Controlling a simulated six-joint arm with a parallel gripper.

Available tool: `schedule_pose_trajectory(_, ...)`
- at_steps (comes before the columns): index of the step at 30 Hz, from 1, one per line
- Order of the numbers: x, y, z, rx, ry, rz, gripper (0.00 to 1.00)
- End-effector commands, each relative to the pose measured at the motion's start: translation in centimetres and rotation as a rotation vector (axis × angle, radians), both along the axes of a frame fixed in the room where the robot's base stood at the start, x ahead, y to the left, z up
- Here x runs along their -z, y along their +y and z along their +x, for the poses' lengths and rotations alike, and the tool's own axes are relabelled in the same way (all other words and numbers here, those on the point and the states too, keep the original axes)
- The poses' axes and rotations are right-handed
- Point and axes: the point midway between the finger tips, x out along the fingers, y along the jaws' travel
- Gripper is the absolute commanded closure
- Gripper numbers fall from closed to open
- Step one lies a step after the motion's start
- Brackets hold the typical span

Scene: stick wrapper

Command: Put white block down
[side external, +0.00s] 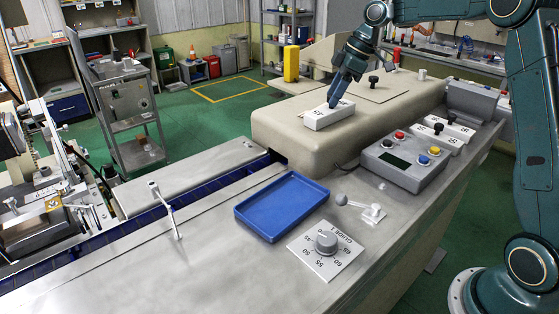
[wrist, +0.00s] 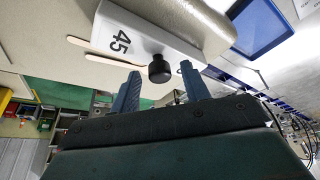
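A white block (side external: 329,115) sits flat on the beige rounded housing, with my gripper (side external: 334,103) right above it. In the wrist view the same block (wrist: 150,36) carries the number 45 and a black knob (wrist: 159,69). The knob lies between the tips of my two blue fingers (wrist: 160,75). Gaps show on both sides of it, so the gripper is open and not holding it. The side view hides the knob behind the fingers.
A blue tray (side external: 281,206) and a dial plate (side external: 326,248) are in front. A yellow block (side external: 291,64) stands behind. Pale sticks (wrist: 92,46) show beside the block.

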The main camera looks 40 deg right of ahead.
Motion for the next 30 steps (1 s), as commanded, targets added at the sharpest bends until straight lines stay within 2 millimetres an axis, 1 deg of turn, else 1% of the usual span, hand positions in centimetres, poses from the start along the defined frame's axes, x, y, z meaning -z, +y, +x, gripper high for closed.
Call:
schedule_pose_trajectory(5, -0.1, 0.0, 0.0, 0.0, 0.0, 0.0, 0.54)
schedule_pose_trajectory(11, -1.0, -0.2, -0.1, 0.001, -0.002, -0.001, 0.54)
schedule_pose_trajectory(24, -5.0, -1.4, -1.3, 0.0, -0.002, -0.002, 0.54)
schedule_pose_trajectory(30, -6.2, -1.7, -1.6, 0.0, -0.001, 0.001, 0.54)
